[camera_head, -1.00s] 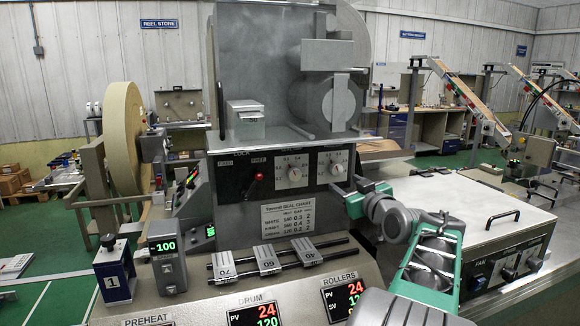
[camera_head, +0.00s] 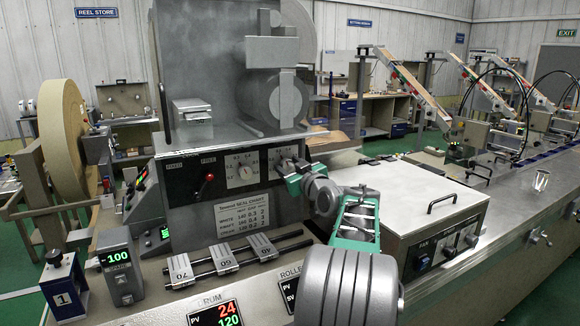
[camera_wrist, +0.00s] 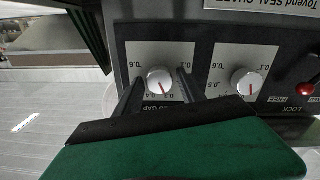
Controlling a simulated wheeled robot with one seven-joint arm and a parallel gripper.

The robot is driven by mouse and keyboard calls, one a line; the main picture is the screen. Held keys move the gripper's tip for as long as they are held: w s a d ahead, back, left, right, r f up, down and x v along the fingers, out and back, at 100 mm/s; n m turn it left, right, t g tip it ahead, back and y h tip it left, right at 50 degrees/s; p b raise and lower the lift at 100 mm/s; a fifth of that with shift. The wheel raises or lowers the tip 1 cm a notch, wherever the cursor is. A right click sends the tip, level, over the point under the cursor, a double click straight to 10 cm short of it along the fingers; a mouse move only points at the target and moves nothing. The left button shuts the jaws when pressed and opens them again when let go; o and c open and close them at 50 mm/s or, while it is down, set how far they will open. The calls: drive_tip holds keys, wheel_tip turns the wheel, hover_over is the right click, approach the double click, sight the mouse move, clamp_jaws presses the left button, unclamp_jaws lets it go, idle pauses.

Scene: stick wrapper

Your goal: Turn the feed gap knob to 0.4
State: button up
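The feed gap knob (camera_wrist: 160,80) is a round light-grey knob with a red pointer line on a white dial plate. In the upside-down wrist view its pointer points down, slightly right, closest to the 0.3 mark. In the head view this right-hand dial (camera_head: 287,154) is partly covered by my gripper (camera_head: 287,172). My gripper's dark fingers (camera_wrist: 158,82) stand on either side of the knob in the wrist view, with a visible gap on each side. Whether the tips reach the knob's depth is hard to tell.
A second similar knob (camera_wrist: 245,82) sits beside it, with a red-balled lock lever (camera_wrist: 306,89) beyond. A seal chart (camera_head: 238,218) is below the panel. Sliding weights (camera_head: 221,258) on rails lie in front. A grey box with handles (camera_head: 410,205) stands to the right.

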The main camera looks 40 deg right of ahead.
clamp_jaws()
drive_tip(key=shift+s+d, duration=0.1)
drive_tip(key=shift+d, duration=0.15)
drive_tip(key=shift+a, duration=0.2)
drive_tip(key=shift+f+m, duration=0.1)
drive_tip(key=shift+m, duration=0.3)
drive_tip(key=shift+m+b, duration=0.7)
drive_tip(key=shift+m, duration=0.2)
drive_tip(key=m, duration=0.3)
drive_tip(key=shift+b, duration=0.3)
drive_tip(key=shift+m, duration=1.6)
